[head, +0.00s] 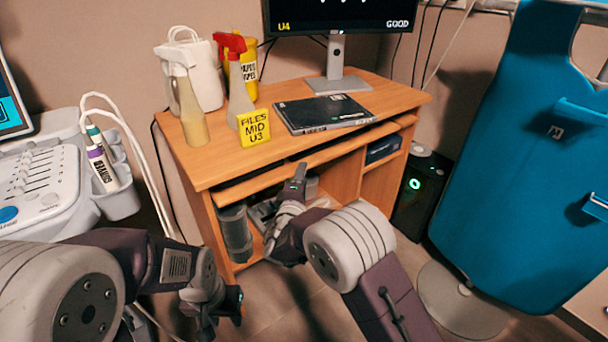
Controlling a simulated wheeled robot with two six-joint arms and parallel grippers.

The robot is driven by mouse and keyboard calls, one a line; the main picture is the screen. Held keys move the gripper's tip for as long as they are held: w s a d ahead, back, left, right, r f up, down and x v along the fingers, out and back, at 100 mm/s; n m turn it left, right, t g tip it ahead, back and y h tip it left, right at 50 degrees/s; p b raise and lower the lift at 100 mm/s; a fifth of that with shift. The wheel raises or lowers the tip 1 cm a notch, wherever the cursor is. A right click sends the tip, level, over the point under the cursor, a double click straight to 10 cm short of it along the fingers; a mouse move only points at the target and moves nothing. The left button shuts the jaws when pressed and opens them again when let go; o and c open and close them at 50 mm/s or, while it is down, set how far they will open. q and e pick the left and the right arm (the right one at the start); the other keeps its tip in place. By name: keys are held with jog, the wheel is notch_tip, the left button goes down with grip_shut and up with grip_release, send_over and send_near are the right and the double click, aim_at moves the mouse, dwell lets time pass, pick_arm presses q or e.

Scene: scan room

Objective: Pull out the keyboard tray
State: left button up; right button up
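The keyboard tray (347,147) is a long wooden board just under the top of the wooden desk (330,92). A narrow dark gap shows between the tray and the desktop. My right gripper (298,171) is at the tray's front edge, near its middle, and overlaps it in the picture. I cannot tell whether it touches or grips the edge, as its fingers are seen end-on. My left gripper (232,303) is low in front of the desk, away from the tray, and its fingers are hard to make out.
An ultrasound console (45,190) is at left.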

jog(key=shift+w+d+b, duration=0.15)
jog(key=shift+w, duration=0.75)
jog(key=shift+w+d+b, duration=0.15)
jog(key=shift+w, duration=0.75)
grip_shut()
